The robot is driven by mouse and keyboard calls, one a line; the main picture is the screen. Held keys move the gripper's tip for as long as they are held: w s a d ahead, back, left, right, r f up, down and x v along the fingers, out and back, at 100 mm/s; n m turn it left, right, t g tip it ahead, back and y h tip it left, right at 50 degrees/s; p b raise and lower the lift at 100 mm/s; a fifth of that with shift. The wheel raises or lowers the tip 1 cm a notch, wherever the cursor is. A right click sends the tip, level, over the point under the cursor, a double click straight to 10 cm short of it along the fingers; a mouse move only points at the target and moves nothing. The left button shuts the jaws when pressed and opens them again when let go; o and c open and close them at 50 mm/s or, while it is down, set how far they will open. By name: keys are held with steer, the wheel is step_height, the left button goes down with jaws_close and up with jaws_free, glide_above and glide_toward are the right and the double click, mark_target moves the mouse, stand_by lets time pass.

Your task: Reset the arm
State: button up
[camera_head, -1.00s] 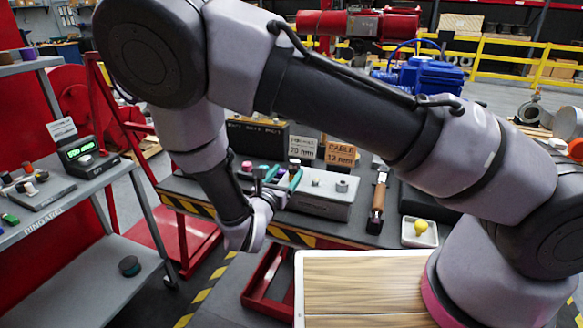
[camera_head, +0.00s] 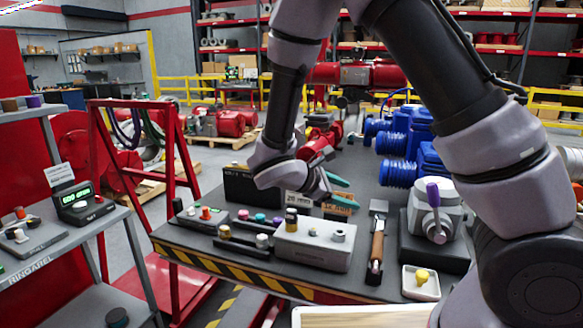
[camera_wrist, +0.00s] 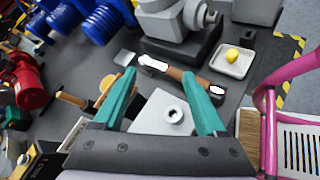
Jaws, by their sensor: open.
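My gripper (camera_head: 335,191) is above the workbench (camera_head: 190,232), over the back of a grey box with small fittings on top (camera_head: 312,246). In the wrist view its two teal fingers (camera_wrist: 165,85) are spread apart with nothing held between them. The grey box's top with a round fitting (camera_wrist: 173,115) shows between and below the fingers. My arm bends down from the upper right in the head view and hides part of the bench.
A wooden-handled tool (camera_head: 377,245) and a white tray with a yellow knob (camera_head: 408,287) lie to the right. A grey valve body with a purple handle (camera_head: 436,220) stands beyond. Blue motors (camera_head: 410,150) and red parts (camera_head: 318,145) crowd the back. A shelf (camera_head: 60,245) stands left.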

steer(key=s+d+r+m+y, duration=0.3)
steer(key=s+r+m+y, duration=0.1)
steer(key=r+m, duration=0.3)
steer(key=s+d+r+m+t+y, duration=0.1)
steer(key=s+d+r+m+y, duration=0.3)
steer(key=r+m, duration=0.3)
steer(key=s+d+r+m+y, duration=0.4)
steer(key=r+m, duration=0.4)
steer(key=r, duration=0.2)
steer(key=shift+s+d+y, duration=0.15)
steer(key=shift+s+y, duration=0.15)
steer(key=shift+y, duration=0.1)
